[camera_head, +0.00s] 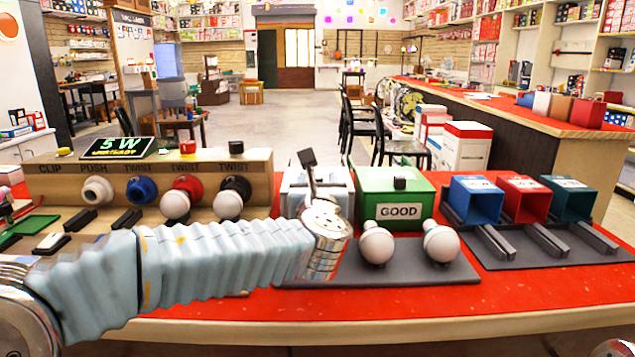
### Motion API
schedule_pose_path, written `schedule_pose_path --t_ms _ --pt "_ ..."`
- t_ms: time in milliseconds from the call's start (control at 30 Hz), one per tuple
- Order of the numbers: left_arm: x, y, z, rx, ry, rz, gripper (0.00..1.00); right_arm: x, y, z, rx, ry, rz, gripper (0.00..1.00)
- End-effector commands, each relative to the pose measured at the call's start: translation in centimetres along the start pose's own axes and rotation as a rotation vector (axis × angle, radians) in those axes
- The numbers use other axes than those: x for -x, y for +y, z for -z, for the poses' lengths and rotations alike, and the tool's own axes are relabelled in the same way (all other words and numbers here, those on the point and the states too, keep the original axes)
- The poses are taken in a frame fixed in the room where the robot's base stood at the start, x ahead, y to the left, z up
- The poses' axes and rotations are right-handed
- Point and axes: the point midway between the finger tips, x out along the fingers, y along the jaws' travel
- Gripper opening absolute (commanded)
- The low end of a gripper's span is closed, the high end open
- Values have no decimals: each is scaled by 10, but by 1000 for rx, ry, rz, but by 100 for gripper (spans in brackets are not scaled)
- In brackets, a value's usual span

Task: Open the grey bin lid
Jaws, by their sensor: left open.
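The grey bin (291,198) stands on the table, left of the green bin (362,207) marked GOOD. My left arm reaches in from the left, and its metal wrist covers much of the grey bin's front. My left gripper (308,160) is a dark shape over the grey bin's lid (340,176). It is open; the gap between its fingers is hard to see. The lid looks closed, and its knob is hidden behind my gripper. I cannot tell whether the gripper touches the lid.
Two white bulbs (377,246) stand on a dark mat before the green bin. Blue, red and teal open boxes (475,199) with dark rails are at the right. A wooden panel (60,186) with sockets and bulbs stands at the left. The red tabletop's front strip is clear.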

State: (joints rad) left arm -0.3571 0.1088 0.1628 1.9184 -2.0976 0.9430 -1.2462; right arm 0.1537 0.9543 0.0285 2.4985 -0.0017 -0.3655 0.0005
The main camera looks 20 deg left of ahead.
Motion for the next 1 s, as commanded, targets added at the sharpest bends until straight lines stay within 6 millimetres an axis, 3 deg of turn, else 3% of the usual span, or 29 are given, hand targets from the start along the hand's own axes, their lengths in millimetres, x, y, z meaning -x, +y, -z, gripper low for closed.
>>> schedule_pose_path --t_ms 133,467,733,1000 --pt "0 0 0 0 0 0 49 0 0 0 0 0 0 0" --pt "0 0 0 0 0 -1 0 0 0 0 0 0 0 0" --pt "-1 0 0 0 1 -1 0 0 0 0 0 0 0 0" --pt "-34 0 0 1 1 -2 0 -1 1 0 0 0 0 0"
